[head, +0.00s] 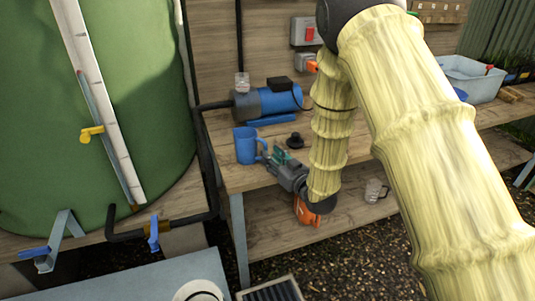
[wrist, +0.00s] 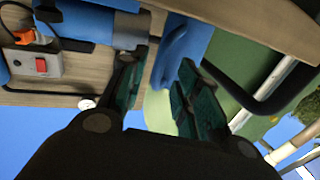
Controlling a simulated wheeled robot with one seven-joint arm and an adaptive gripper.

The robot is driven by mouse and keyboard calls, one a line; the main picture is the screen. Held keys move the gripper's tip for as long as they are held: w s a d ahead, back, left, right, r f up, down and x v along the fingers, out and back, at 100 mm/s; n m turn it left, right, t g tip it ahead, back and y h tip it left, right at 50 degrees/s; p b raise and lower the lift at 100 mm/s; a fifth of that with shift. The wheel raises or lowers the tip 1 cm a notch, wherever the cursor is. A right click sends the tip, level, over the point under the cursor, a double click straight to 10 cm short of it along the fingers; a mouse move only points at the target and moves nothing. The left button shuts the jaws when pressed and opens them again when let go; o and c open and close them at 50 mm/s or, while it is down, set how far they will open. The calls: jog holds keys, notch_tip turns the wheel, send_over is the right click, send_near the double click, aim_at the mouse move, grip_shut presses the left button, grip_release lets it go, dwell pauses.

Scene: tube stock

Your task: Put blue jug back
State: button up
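The blue jug (head: 245,146) stands upright on the wooden bench, near its left front corner, with its handle facing right. My gripper (head: 281,158) is just to the right of the handle, low over the bench. In the wrist view the jug (wrist: 196,38) shows at the top, cut off by the frame edge, with its handle reaching down toward the gap between the fingers. There my gripper (wrist: 160,92) has its green-padded fingers apart. I cannot tell whether the right finger touches the handle.
A blue pump (head: 278,99) and a small black knob-like piece (head: 295,140) stand behind on the bench. A green tank (head: 110,150) with a black pipe is to the left. A clear mug (head: 375,191) is on the lower shelf. A pale blue tub (head: 470,80) stands at the far right.

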jog(key=v, duration=0.8)
jog(key=shift+s+b, duration=0.15)
jog(key=shift+b, duration=0.15)
jog(key=s+d+f+m+g+h, duration=0.1)
jog(key=s+d+f+g+h, duration=0.15)
jog(key=s+f, duration=0.4)
jog(key=s+d+f+m+g+h, duration=0.2)
jog(key=s+d+f, duration=0.15)
jog(key=f, duration=0.65)
jog(key=s+d+f+m+g+h, duration=0.1)
jog(key=s+d+f+g+h, duration=0.1)
jog(key=s+f, duration=0.5)
jog(key=s+d+f+m+g+h, duration=0.1)
jog(key=s+f, duration=0.3)
jog(key=s, duration=0.5)
jog(key=s+d+f+g+h, duration=0.1)
jog(key=s+d+f+g, duration=0.2)
jog(key=s, duration=0.5)
jog(key=s+d+f+m+g+h, duration=0.1)
jog(key=s+f+g, duration=0.3)
jog(key=s, duration=0.5)
notch_tip(320, 180, down, 2)
jog(key=shift+s+d+f+m, duration=0.15)
jog(key=shift+s+d+m, duration=0.15)
jog(key=shift+d, duration=0.25)
